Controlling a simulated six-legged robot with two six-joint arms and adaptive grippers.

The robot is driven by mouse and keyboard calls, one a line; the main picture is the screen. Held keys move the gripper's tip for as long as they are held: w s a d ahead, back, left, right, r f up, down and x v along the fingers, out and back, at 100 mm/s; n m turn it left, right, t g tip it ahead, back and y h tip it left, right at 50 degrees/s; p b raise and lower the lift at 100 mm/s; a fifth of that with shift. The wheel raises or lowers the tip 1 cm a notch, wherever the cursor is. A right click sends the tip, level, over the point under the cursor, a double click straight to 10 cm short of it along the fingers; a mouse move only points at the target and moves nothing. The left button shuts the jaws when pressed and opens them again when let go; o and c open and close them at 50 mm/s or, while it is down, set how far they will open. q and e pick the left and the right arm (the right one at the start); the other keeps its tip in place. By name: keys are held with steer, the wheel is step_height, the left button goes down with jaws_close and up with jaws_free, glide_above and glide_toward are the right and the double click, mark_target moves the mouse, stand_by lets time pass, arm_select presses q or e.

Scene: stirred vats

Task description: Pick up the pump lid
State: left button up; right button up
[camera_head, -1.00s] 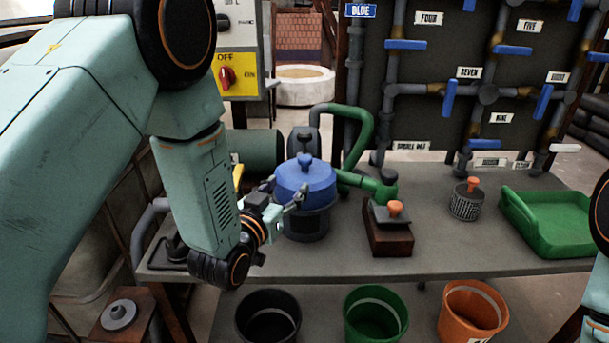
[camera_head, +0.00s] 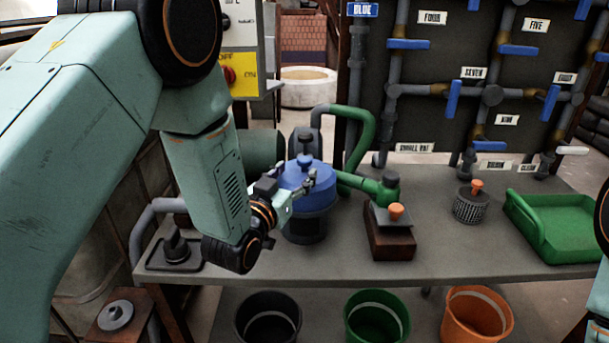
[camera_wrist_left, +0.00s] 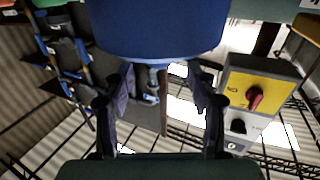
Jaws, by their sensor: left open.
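The blue pump lid (camera_head: 291,176) sits on top of the dark pump body (camera_head: 304,228) on the bench, its small knob upright. I cannot tell whether the fingers touch the lid. My right gripper is not in view.
A green hose (camera_head: 362,140) arches behind the pump. A brown block with an orange knob (camera_head: 396,211), a mesh canister (camera_head: 470,206) and a green tray (camera_head: 560,250) stand to the right. Several buckets stand below. The bench front (camera_head: 330,265) is clear.

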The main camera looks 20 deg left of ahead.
mark_target(303, 166)
arm_select(q)
steer(key=w, duration=0.1)
steer(key=w+b, duration=0.1)
steer(key=w, duration=0.2)
steer(key=shift+w+d+f, duration=0.2)
steer(key=shift+w+d, duration=0.1)
steer(key=shift+w, duration=0.05)
steer(key=shift+w+d+r, duration=0.1)
steer(key=shift+w, duration=0.45)
steer(key=shift+c, duration=0.2)
jaws_close()
